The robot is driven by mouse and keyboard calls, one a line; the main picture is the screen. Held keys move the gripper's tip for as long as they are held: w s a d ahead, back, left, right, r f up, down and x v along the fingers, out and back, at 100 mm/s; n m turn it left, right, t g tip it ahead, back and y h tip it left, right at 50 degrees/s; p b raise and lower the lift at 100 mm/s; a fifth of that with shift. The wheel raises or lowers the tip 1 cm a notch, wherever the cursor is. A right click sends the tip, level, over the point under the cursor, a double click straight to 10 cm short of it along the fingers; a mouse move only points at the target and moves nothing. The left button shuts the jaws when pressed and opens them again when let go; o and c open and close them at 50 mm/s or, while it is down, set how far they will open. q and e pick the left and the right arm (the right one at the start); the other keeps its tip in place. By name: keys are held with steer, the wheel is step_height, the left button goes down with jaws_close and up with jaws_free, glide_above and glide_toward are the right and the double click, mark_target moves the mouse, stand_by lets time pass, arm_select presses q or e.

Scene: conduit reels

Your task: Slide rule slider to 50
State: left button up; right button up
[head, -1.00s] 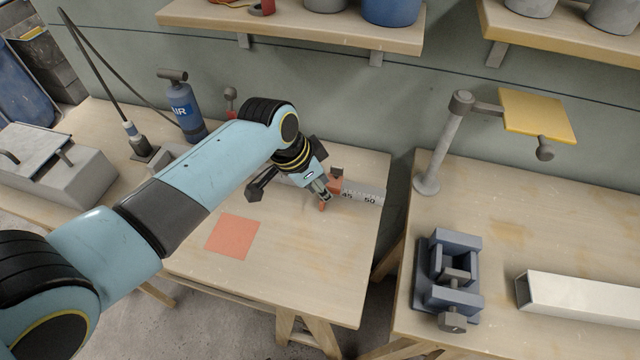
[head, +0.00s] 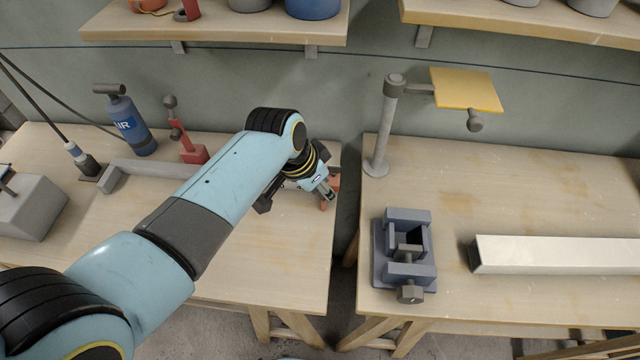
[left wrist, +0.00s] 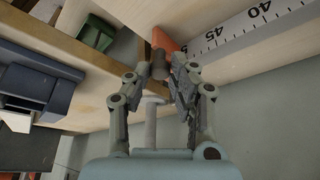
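The orange slider (head: 336,180) is at the right end of the rule, by the table's right edge. My left gripper (head: 328,197) is at it and hides most of it in the head view. In the left wrist view the orange slider (left wrist: 168,40) is beside the rule (left wrist: 240,27), whose marks 40 and 45 are readable. The 45 lies a little away from the slider; no 50 is readable. My right gripper is not in view.
A blue vise (head: 404,250), a stand with a yellow plate (head: 466,90) and a white square tube (head: 560,254) are on the right table. A gap separates the tables. An air pump (head: 127,122) and a red fixture (head: 187,145) stand behind my arm.

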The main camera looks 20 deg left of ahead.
arm_select(q)
steer(key=o, duration=0.4)
steer(key=shift+d, duration=0.1)
steer(key=shift+s+r, duration=0.1)
steer(key=shift+r, duration=0.1)
steer(key=v, duration=1.1)
steer(key=shift+s+r, duration=0.1)
steer(key=shift+r, duration=0.1)
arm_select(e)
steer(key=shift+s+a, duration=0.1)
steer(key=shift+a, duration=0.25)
